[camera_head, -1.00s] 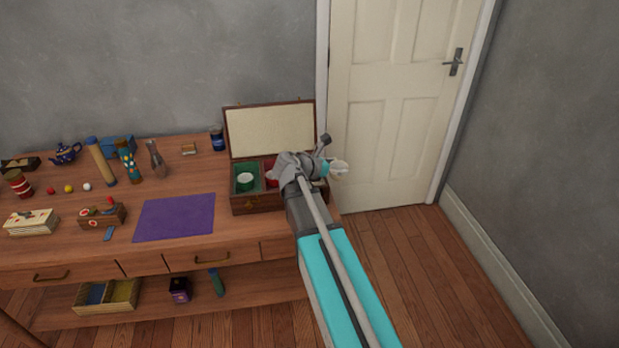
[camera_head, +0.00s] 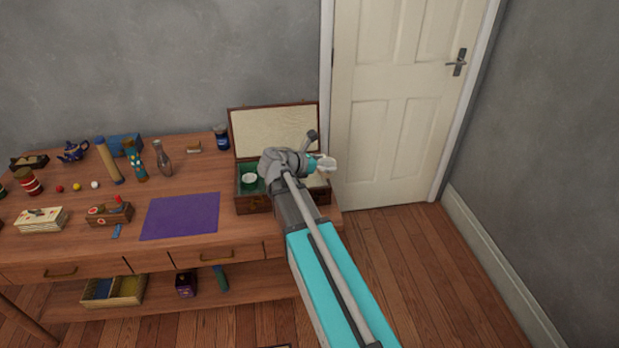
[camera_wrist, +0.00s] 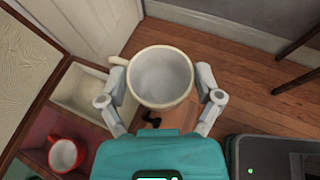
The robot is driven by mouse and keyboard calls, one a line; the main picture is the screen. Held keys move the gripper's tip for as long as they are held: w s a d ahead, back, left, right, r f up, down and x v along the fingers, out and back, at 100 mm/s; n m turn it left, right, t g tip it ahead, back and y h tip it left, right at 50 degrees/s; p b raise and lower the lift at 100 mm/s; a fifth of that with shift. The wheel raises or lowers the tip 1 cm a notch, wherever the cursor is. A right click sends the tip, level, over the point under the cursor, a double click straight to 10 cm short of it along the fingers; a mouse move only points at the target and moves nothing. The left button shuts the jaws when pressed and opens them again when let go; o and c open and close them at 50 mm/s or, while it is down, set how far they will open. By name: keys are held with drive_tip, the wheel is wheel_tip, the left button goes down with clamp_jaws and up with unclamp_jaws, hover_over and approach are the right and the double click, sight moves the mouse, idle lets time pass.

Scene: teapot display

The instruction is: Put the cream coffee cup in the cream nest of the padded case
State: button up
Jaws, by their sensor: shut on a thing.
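The cream coffee cup (camera_wrist: 160,78) is between the two fingers of my gripper (camera_wrist: 160,90), which is shut on it. The grey inside of the cup faces the wrist camera. In the head view the cup (camera_head: 328,163) shows as a small pale shape beside my gripper (camera_head: 318,163), above the right end of the padded case (camera_head: 252,205). The case's lid (camera_head: 274,131) stands open. In the wrist view the cream nest (camera_wrist: 82,92) is empty where visible, left of and below the cup.
A red cup (camera_wrist: 63,155) sits in the red nest beside the cream one. A green cup (camera_head: 249,179) is in the case's left nest. A blue jar (camera_head: 222,138) stands left of the lid. A purple mat (camera_head: 180,216) lies left of the case. A door (camera_head: 395,100) is behind.

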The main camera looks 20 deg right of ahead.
drive_tip(key=w+r+p+v, duration=0.1)
drive_tip(key=p+v, duration=0.4)
drive_tip(key=v, duration=0.5)
drive_tip(key=shift+s+d+r, duration=0.2)
drive_tip(key=shift+r, duration=0.3)
drive_tip(key=w+d+f+b, duration=0.8)
drive_tip(key=w+f+b, duration=0.1)
drive_tip(key=w, duration=0.1)
drive_tip(key=shift+w, duration=0.25)
